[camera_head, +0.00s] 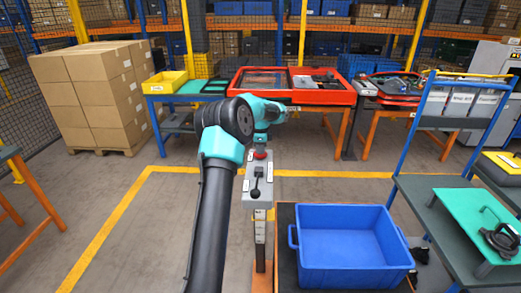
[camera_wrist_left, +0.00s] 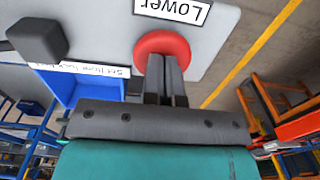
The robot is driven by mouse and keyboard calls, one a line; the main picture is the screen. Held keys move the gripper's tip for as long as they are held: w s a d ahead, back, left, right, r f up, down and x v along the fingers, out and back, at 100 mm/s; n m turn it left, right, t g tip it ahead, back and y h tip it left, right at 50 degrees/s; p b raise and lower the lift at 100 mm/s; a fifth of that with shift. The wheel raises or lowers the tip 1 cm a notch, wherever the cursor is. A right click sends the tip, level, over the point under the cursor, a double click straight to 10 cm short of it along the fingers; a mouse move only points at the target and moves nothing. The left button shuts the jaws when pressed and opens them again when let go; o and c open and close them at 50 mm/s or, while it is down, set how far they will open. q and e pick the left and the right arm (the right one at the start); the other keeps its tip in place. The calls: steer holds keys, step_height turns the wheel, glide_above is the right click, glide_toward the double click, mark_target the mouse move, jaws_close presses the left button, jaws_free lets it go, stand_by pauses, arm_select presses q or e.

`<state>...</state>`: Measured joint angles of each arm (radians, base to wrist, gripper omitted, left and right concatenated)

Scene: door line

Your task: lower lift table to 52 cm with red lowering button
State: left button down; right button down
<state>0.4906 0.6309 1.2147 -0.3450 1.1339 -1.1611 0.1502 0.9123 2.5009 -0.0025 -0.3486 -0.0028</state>
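A grey control box (camera_head: 258,190) stands on a post in front of me. Its red lowering button (camera_head: 260,155) is at the far end, and the wrist view shows the red button (camera_wrist_left: 163,45) beside a "Lower" label (camera_wrist_left: 172,9). My left gripper (camera_head: 261,144) is over the button. In the wrist view its fingers (camera_wrist_left: 166,65) are together and empty, with their tips over the button's lower edge; I cannot tell whether they press it. The lift table (camera_head: 286,218) carries a blue crate (camera_head: 345,275). My right gripper is out of view.
A black lever (camera_head: 256,186) stands on the control box, with a scale strip (camera_head: 260,226) below it. A shelf cart (camera_head: 440,215) is at the right. Stacked cartons (camera_head: 90,95) and a workbench with a red tray (camera_head: 290,97) stand behind. Floor at left is clear.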

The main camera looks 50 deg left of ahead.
arm_select(q)
steer(key=shift+s+d+f, duration=0.15)
steer(key=shift+f, duration=0.3)
step_height(320, 180, up, 15)
stand_by(0.4)
stand_by(1.8)
steer(key=shift+r, duration=0.8)
step_height(320, 180, down, 14)
stand_by(0.5)
